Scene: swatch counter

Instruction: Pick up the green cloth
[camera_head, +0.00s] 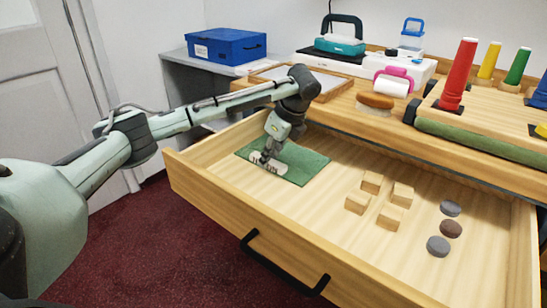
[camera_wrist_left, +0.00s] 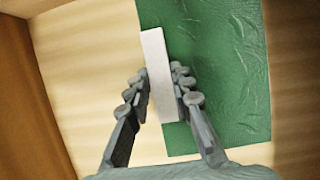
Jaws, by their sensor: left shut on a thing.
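The green cloth (camera_head: 303,164) lies flat in the left part of the open wooden drawer. It also fills the right middle of the left wrist view (camera_wrist_left: 228,75). My left gripper (camera_head: 267,161) is low over the cloth's left side, pointing down. It is shut on a small white bar (camera_head: 268,168), which shows between the two fingers in the left wrist view (camera_wrist_left: 158,75). The bar is over the cloth's edge. I cannot tell whether it touches the cloth. My right gripper is not in view.
Several small wooden blocks (camera_head: 389,217) and three round stones (camera_head: 451,229) lie in the drawer (camera_head: 330,210), right of the cloth. The drawer's walls stand close to my left gripper. A brush (camera_head: 375,100) and colored cones (camera_head: 458,75) stand on the counter behind.

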